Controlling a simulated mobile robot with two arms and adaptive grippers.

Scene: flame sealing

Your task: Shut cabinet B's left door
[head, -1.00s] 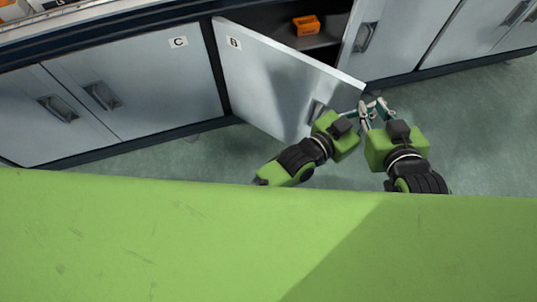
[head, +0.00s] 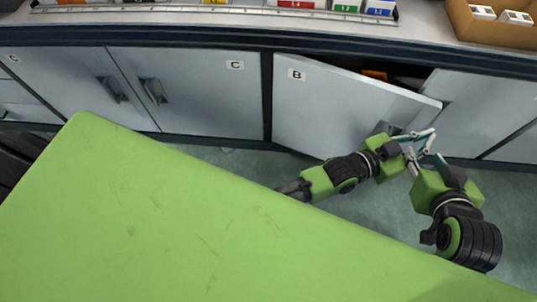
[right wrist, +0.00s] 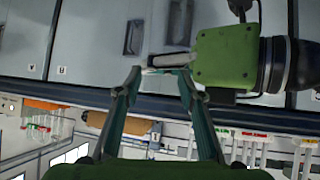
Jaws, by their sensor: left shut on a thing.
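Cabinet B's left door (head: 335,100) is a pale grey panel marked B. In the head view it stands partly open, its right edge swung out from the cabinet. Its handle (head: 384,128) is partly hidden by my left gripper. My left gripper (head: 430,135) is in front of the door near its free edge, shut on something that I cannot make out. My right gripper (head: 422,160) is just below it. In the right wrist view the right gripper's fingertips (right wrist: 159,72) are apart, with a pale piece beside my left gripper's green body between or just behind them.
An orange object (head: 374,75) shows inside the open cabinet. Cabinet C (head: 200,95) is shut at the left. The worktop (head: 420,30) above carries coloured, labelled bins and a cardboard box (head: 490,25). Green floor (head: 380,215) is clear below the arms.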

